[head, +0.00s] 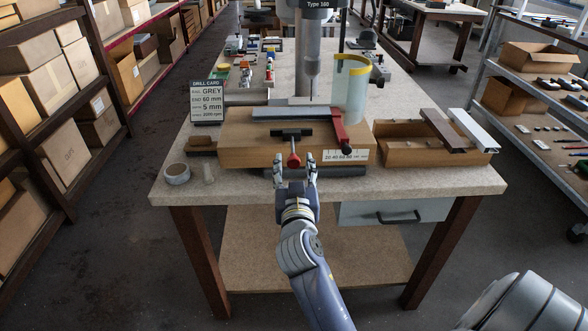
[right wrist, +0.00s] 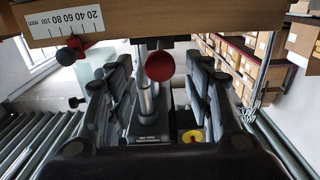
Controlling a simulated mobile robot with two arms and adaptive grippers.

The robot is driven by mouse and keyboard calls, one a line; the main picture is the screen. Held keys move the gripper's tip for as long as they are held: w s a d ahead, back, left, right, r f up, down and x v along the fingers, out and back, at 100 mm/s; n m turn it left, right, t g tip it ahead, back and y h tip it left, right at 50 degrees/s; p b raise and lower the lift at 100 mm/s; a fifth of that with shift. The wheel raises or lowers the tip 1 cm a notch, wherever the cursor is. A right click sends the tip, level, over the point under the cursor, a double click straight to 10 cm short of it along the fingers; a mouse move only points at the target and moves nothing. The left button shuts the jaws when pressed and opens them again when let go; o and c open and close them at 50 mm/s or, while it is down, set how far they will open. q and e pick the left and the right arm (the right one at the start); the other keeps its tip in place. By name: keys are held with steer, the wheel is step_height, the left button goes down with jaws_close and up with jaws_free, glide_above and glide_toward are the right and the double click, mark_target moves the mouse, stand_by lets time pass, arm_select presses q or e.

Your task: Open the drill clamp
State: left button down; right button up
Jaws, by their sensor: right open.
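The drill clamp on the wooden block has a black crossbar (head: 291,133) and a lever with a red ball knob (head: 294,160) pointing toward me. The red knob (right wrist: 159,66) also shows in the right wrist view, in the gap between the fingers and apart from both. My right gripper (head: 295,172) is open at the knob, its fingers on either side. In the right wrist view the open gripper (right wrist: 158,85) holds nothing. A grey-blue profile (head: 290,114) lies on the block behind the crossbar. My left gripper is out of view.
A red stop arm (head: 338,130) and a scale label (head: 345,156) are at the block's right. A wooden tray (head: 400,155) with brown and white profiles stands further right. A tape roll (head: 176,173) and drill card (head: 207,101) are left. The drill (head: 311,65) stands behind.

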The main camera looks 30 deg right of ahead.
step_height(320, 180, up, 10)
steer(key=shift+f, duration=0.15)
stand_by(0.6)
